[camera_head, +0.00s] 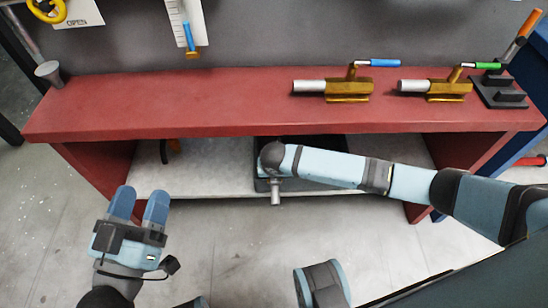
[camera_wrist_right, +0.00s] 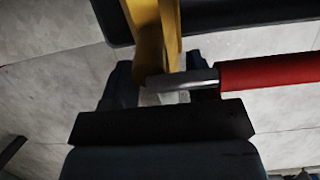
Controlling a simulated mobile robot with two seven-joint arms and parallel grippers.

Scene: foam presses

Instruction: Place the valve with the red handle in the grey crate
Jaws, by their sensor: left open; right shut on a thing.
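The valve with the red handle shows close up in the right wrist view: its red grip (camera_wrist_right: 270,73) points right from a silver stem, beside its yellow brass body (camera_wrist_right: 150,25). My right gripper (camera_wrist_right: 163,82) is shut on this valve. In the head view my right arm reaches to the lower shelf, and the silver pipe end (camera_head: 276,191) shows below the wrist. The rest of the valve and the right gripper are hidden there. The dark grey crate (camera_head: 262,184) is on the lower shelf, largely covered by my arm. My left gripper (camera_head: 138,206) is open and empty, in front of the bench.
The red bench top (camera_head: 200,110) overhangs the pale lower shelf (camera_head: 210,170). On top lie a blue-handled valve (camera_head: 346,88), a green-handled valve (camera_head: 440,88) and a black stand (camera_head: 498,90). A black and orange object (camera_head: 170,150) is at the shelf's left.

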